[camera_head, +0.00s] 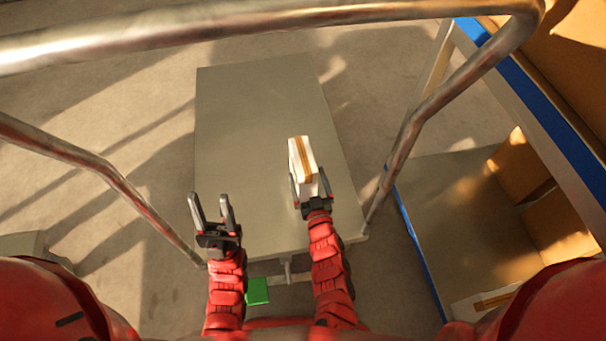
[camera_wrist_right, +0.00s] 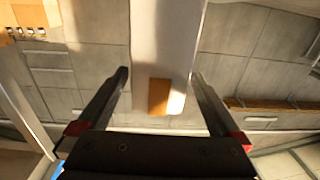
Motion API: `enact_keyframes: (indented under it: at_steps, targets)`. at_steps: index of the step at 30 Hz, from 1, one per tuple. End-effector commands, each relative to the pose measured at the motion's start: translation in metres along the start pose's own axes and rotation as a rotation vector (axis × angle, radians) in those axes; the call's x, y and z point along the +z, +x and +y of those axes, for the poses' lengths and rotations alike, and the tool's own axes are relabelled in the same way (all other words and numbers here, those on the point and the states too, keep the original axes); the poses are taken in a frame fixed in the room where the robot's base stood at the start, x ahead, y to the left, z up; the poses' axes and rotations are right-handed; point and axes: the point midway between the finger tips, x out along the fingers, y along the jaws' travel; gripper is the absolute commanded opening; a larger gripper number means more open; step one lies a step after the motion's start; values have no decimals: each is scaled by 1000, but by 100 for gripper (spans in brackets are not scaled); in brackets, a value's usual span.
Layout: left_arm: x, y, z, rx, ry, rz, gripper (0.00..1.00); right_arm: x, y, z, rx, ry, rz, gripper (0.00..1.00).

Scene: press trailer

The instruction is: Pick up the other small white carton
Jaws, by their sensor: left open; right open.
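A small white carton (camera_head: 300,153) with a brown tape stripe is at the right of the grey trailer deck (camera_head: 245,120). My right gripper (camera_head: 309,180) is at the carton's near end, one finger on each side. In the right wrist view the carton (camera_wrist_right: 163,45) shows between the fingers of the right gripper (camera_wrist_right: 160,80), with gaps on both sides, so the jaws are open. I cannot tell whether the carton rests on the deck. My left gripper (camera_head: 210,200) is open and empty over the deck's left near part. Another white, taped carton (camera_head: 497,299) shows partly at the lower right.
A metal rail (camera_head: 400,150) arches around the trailer. A blue-edged shelf unit (camera_head: 425,245) with brown boxes (camera_head: 520,165) stands at the right. A green pedal (camera_head: 257,291) is near the deck's front edge. The rest of the deck is clear.

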Motion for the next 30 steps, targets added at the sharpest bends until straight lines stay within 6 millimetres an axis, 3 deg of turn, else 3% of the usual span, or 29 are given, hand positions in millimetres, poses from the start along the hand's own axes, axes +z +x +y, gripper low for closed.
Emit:
enact_keyframes:
  at_steps: [5,15,22,23,30]
  targets:
    - [1,-7,0,0,0,0,50,2,13,0,0,-1,1,100]
    - [6,-33,2,0,0,0,50,4,59,0,-1,0,4,100]
    - [5,-32,2,0,0,0,50,1,61,0,-2,-2,2,100]
    - [5,-32,2,0,0,0,50,1,61,0,-1,-2,2,98]
    - [5,-32,2,0,0,0,50,1,61,0,-1,-1,2,55]
